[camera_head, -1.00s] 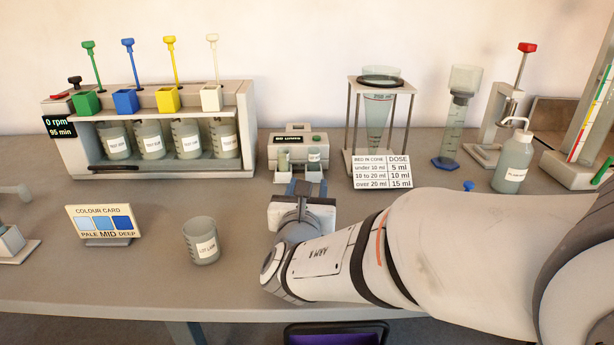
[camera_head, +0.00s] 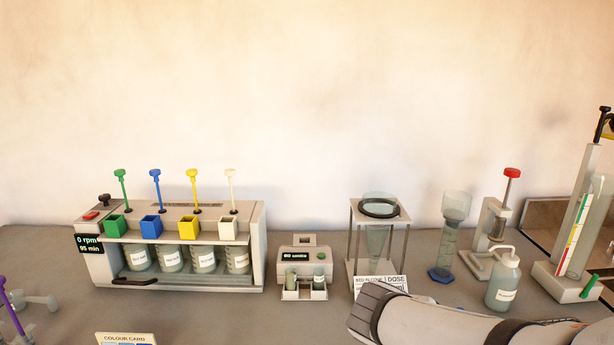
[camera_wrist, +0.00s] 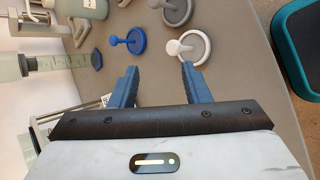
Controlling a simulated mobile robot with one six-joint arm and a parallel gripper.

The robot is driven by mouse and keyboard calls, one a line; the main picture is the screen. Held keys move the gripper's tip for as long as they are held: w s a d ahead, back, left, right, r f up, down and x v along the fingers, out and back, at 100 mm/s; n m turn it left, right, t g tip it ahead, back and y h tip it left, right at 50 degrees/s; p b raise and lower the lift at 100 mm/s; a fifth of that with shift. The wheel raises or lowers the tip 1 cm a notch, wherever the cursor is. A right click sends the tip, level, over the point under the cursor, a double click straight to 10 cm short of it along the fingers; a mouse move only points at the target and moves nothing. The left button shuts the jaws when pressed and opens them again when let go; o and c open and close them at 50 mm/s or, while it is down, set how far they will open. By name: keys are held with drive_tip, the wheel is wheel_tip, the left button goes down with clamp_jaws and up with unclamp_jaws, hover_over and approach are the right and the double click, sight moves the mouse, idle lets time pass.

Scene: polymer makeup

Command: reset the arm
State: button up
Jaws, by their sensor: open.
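My gripper (camera_wrist: 158,88) shows in the wrist view with its two blue fingers wide apart and nothing between them. It is over the grey bench (camera_wrist: 205,92). A blue round-based piece with a knob (camera_wrist: 130,41) and a white one (camera_wrist: 190,46) lie beyond the fingertips, apart from them. In the head view my arm crosses the lower right, and the gripper itself is out of that picture.
The jar-test stirrer (camera_head: 185,270) stands at left and a small meter (camera_head: 306,265) in the middle. A cone stand (camera_head: 379,240), a cylinder (camera_head: 448,240) and a pump bottle (camera_head: 504,280) stand at right. A teal-edged tray (camera_wrist: 290,55) shows in the wrist view.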

drive_tip(key=s+a+r+m+g+y+p, duration=0.2)
drive_tip(key=s+a+r+m+y+p, duration=0.4)
drive_tip(key=r+m+p, duration=0.3)
drive_tip(key=m+y, duration=0.1)
drive_tip(key=m, duration=0.2)
drive_tip(key=shift+s+r+p, duration=0.15)
drive_tip(key=shift+r+p, duration=0.2)
drive_tip(key=shift+p, duration=0.05)
